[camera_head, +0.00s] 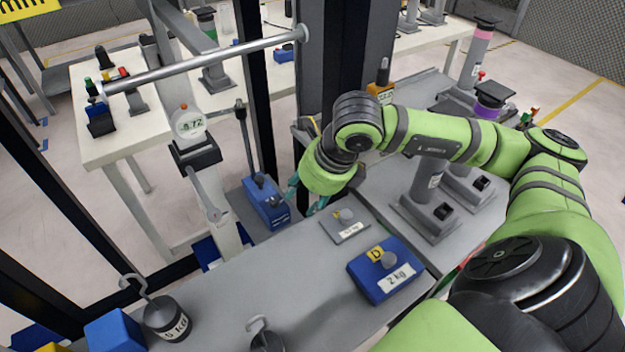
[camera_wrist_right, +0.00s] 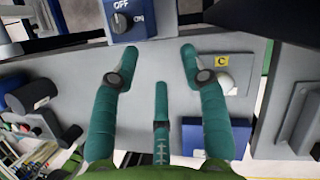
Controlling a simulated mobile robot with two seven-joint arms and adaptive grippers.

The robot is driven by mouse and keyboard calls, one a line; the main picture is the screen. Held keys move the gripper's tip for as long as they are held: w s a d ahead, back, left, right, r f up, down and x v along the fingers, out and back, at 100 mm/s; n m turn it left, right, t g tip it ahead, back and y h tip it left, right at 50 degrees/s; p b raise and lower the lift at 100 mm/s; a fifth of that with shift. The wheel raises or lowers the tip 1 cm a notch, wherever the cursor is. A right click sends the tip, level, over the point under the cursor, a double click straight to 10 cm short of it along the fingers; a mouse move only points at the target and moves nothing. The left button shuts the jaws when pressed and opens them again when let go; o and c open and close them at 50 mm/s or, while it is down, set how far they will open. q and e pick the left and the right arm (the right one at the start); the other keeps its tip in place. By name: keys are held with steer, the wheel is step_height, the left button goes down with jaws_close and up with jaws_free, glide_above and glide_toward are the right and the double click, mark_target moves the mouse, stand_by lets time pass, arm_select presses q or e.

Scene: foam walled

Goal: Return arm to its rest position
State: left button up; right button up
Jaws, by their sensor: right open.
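My right arm (camera_head: 440,135) comes in from the right, bent at the elbow and reaching over the grey bench. My right gripper (camera_head: 305,198) has teal fingers pointing down beside the blue switch box (camera_head: 266,204). In the right wrist view the gripper (camera_wrist_right: 158,52) is open, with its fingertips apart and nothing between them. The switch box (camera_wrist_right: 140,18), with a black OFF/ON knob, lies beyond the fingertips there. Part of the gripper is hidden behind the wrist in the head view. My left gripper is not in view.
A hooked 5 kg weight (camera_head: 167,319) stands front left.

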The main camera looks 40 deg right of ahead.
steer(key=shift+s+d, duration=0.2)
steer(key=shift+s, duration=0.45)
